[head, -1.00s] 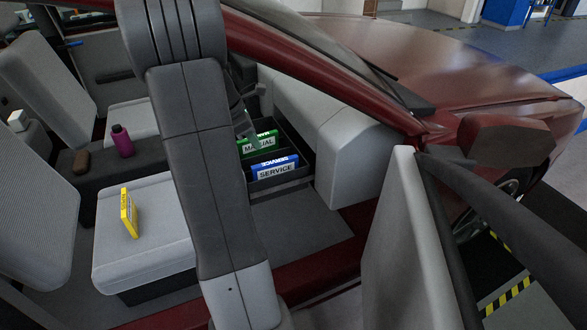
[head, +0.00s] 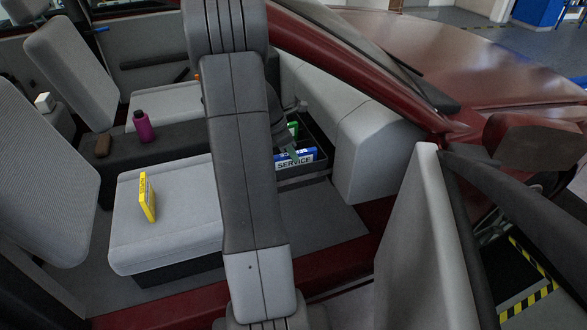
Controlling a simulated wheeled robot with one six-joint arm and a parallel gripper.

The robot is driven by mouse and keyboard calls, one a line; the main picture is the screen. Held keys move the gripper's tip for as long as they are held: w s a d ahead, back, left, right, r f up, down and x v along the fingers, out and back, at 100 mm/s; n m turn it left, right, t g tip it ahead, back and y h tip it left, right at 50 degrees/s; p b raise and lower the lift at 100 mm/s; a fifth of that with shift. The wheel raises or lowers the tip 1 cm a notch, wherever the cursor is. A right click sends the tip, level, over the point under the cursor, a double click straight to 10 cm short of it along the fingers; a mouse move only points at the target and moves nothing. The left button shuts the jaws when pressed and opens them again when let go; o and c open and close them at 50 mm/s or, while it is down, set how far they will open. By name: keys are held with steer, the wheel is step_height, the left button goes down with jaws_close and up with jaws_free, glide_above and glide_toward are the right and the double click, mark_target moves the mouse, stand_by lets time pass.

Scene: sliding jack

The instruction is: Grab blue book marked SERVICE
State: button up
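The blue book marked SERVICE (head: 308,155) stands upright in the front of a dark open compartment (head: 322,146) below the dashboard. My gripper (head: 297,156) is at the blue book's top edge, coming down from behind my arm. Its fingers overlap the top of the book in this view. I cannot tell whether they touch it or how far apart they are. My arm link covers the left end of the compartment.
A yellow book (head: 147,197) stands on the near grey seat (head: 170,230). A magenta bottle (head: 143,126) and a brown object (head: 103,145) are on the centre console. The open car door (head: 412,240) stands at right, the grey dashboard (head: 370,160) beside the compartment.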

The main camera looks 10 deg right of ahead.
steer(key=shift+x, duration=1.85)
steer(key=shift+s+f, duration=0.1)
steer(key=shift+f, duration=0.15)
steer(key=shift+c, duration=0.4)
jaws_close()
